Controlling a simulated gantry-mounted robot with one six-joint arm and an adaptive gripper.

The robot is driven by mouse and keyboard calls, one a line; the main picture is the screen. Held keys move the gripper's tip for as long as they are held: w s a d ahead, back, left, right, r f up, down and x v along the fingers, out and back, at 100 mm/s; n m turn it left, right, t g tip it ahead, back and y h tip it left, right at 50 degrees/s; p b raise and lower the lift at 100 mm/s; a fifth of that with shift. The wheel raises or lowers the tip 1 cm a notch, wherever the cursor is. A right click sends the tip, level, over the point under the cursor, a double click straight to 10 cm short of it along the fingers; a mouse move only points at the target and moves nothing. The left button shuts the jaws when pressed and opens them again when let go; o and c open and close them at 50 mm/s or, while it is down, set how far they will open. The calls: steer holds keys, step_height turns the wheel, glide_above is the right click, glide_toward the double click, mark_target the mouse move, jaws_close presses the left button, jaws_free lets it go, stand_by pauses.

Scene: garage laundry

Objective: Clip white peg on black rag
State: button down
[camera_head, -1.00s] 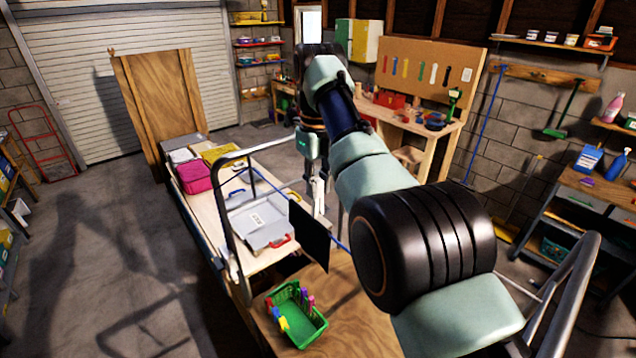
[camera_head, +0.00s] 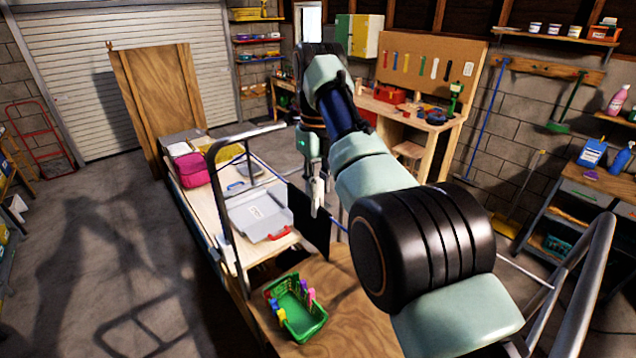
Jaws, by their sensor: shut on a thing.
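The black rag (camera_head: 322,238) hangs as a dark upright sheet from a thin blue line (camera_head: 341,226), beside the wooden table. My gripper (camera_head: 317,193) points down at the rag's upper part. It is shut on a small whitish thing, which looks like the white peg (camera_head: 317,201). A green basket (camera_head: 308,328) holds several coloured pegs; no white one shows there.
A wooden surface (camera_head: 355,320) lies in front. Open floor is at left.

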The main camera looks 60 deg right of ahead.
steer(key=shift+f+b, duration=0.6)
steer(key=shift+f, duration=0.3)
steer(key=c, duration=0.9)
jaws_free()
steer(key=shift+r, duration=0.1)
steer(key=shift+c, duration=0.2)
